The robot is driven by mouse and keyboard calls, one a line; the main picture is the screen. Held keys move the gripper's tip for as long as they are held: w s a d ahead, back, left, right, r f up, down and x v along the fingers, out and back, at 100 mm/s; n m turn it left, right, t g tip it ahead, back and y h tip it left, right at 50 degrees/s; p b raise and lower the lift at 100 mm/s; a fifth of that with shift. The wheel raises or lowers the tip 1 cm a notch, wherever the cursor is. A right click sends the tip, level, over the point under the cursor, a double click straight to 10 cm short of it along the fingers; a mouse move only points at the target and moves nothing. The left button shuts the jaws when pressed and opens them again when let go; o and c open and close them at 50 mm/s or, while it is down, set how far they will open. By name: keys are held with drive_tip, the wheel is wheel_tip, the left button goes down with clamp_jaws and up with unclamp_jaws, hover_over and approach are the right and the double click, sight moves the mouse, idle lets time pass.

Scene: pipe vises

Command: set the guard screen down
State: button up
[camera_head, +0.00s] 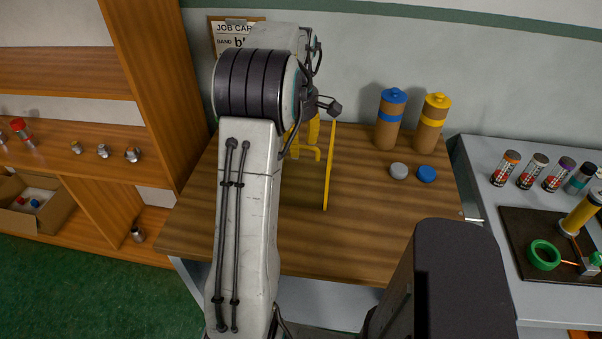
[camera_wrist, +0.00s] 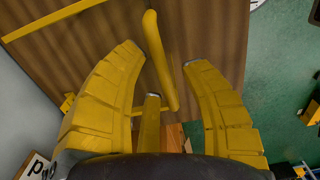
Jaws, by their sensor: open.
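The guard screen (camera_head: 328,168) shows in the head view as a thin yellow-edged piece at the wooden bench, just right of my arm. Its left part is hidden behind the arm. In the wrist view a yellow bar (camera_wrist: 158,55), seemingly the screen's handle, runs between my spread fingers with space on both sides. Another yellow bar (camera_wrist: 50,22) crosses the upper left there. My gripper (camera_wrist: 163,57) is open around the handle bar and does not visibly clamp it. In the head view the gripper is mostly hidden behind my arm.
On the bench (camera_head: 390,235) stand a blue-capped canister (camera_head: 391,120) and a yellow-capped canister (camera_head: 431,124), with a grey cap (camera_head: 399,171) and a blue cap (camera_head: 427,174) before them. The front right of the bench is bare. A grey side table (camera_head: 480,165) holds several small cylinders.

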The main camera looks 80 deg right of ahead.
wheel_tip(320, 180, down, 6)
drive_tip(key=shift+f, duration=0.2)
drive_tip(key=shift+o, duration=0.2)
clamp_jaws()
idle(0.5)
drive_tip(key=shift+r, duration=0.15)
